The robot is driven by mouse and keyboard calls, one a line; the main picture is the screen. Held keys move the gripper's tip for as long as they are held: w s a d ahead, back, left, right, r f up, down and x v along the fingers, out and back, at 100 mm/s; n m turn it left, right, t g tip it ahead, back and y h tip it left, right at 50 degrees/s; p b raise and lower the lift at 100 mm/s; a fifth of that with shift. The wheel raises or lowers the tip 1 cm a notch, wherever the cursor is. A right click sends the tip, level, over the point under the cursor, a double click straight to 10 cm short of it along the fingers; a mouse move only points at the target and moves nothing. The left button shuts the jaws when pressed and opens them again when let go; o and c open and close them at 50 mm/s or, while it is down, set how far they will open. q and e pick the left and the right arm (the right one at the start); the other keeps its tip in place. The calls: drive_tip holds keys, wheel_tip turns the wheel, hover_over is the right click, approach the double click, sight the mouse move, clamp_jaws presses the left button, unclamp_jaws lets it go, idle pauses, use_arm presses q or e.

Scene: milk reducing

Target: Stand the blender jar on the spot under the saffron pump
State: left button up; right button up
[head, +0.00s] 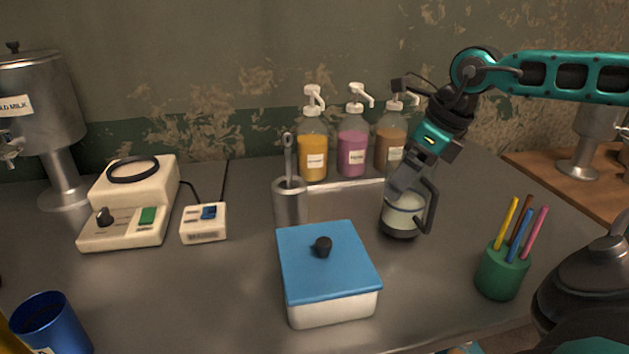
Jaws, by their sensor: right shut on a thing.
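The blender jar (404,216) is clear with a dark base and a dark handle on its right side, and pale liquid stands in it. My right gripper (408,182) is shut on the jar's upper part from above. The jar is upright, in front of the brown pump bottle; I cannot tell whether its base touches the counter. The saffron pump is most likely the yellow-orange bottle (313,155) with a white pump head, leftmost of three; its label is too small to read. The spot under its spout is not clearly visible. My left gripper is not in view.
A pink bottle (352,148) and a brown bottle (390,146) stand beside it. A metal holder (290,205) with a utensil and a blue-lidded box (325,264) stand left of the jar. A green pen cup (502,271) is right. The blender base (131,200) is far left.

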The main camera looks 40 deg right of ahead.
drive_tip(key=w+a+p, duration=0.2)
drive_tip(key=w+a, duration=0.1)
drive_tip(key=w, duration=0.8)
drive_tip(key=shift+w+a+p, duration=0.2)
drive_tip(key=shift+w+p, duration=0.1)
drive_tip(key=shift+p, duration=0.1)
drive_tip(key=shift+w+a, duration=0.2)
drive_tip(key=shift+w, duration=0.5)
drive_tip(key=w, duration=0.1)
drive_tip(key=w+a, duration=0.1)
drive_tip(key=w, duration=0.1)
drive_tip(key=shift+w+r+p, duration=0.1)
drive_tip(key=shift+w+p, duration=0.05)
drive_tip(key=shift+p, duration=0.25)
drive_tip(key=shift+f, duration=0.6)
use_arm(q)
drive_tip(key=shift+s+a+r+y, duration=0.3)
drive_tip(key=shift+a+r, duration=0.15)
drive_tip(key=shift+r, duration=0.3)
use_arm(e)
drive_tip(key=shift+d+f, duration=0.1)
drive_tip(key=shift+f, duration=0.1)
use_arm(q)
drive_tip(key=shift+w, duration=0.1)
use_arm(e)
drive_tip(key=shift+f, duration=0.15)
